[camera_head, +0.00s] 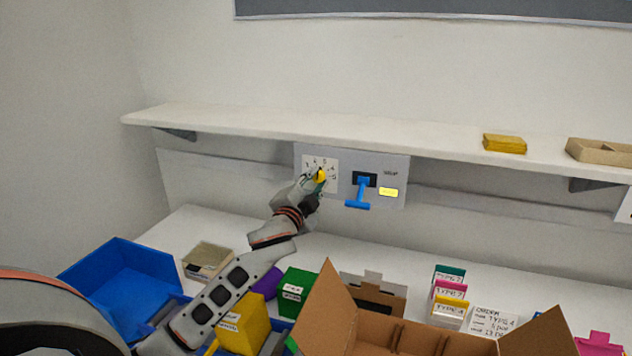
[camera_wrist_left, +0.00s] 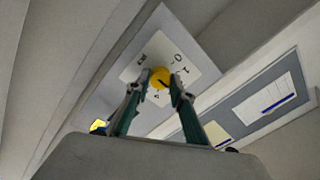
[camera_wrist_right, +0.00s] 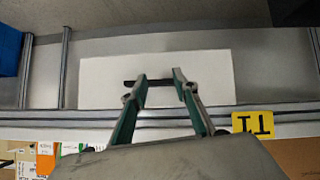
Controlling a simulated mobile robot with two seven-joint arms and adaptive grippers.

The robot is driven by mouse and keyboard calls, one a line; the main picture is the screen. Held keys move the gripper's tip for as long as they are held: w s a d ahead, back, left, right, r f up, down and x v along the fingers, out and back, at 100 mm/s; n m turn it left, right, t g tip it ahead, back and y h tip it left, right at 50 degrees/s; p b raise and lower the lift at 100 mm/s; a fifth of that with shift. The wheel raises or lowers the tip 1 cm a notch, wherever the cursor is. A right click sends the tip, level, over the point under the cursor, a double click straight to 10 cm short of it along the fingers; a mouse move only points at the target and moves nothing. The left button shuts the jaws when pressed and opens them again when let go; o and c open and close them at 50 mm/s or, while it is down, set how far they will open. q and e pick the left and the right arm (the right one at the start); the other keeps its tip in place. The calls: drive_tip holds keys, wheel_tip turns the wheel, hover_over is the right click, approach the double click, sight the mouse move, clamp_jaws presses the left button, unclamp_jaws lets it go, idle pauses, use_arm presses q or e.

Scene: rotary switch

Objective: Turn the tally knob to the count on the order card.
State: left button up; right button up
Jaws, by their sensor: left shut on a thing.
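The yellow tally knob (camera_head: 321,175) sits on a white dial plate (camera_head: 310,163) with printed numbers, on the grey wall panel. My left gripper (camera_head: 318,181) is shut on the knob. In the left wrist view its two fingers (camera_wrist_left: 162,77) press on both sides of the knob (camera_wrist_left: 161,78), which bears a dark pointer mark; the number it points to cannot be read surely. The order card (camera_head: 492,322) stands on the table at the right; its small handwriting is not clearly legible. My right gripper shows only in the right wrist view (camera_wrist_right: 158,82), fingers apart.
A blue lever (camera_head: 361,192) and a yellow display (camera_head: 388,192) are right of the dial. A shelf (camera_head: 300,129) juts out above. A blue bin (camera_head: 120,283), an open cardboard box (camera_head: 415,330) and coloured card boxes (camera_head: 450,290) crowd the table.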

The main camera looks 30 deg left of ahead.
use_arm(q)
drive_tip(key=m, duration=0.9)
drive_tip(key=shift+m+h, duration=0.3)
drive_tip(key=shift+m, duration=0.1)
drive_tip(key=m, duration=0.4)
drive_tip(key=shift+a+m, duration=0.1)
drive_tip(key=shift+m, duration=0.2)
drive_tip(key=shift+m+g, duration=0.3)
drive_tip(key=shift+m, duration=1.6)
drive_tip(key=o, duration=1.1)
drive_tip(key=s+d, duration=0.2)
drive_tip(key=s, duration=1)
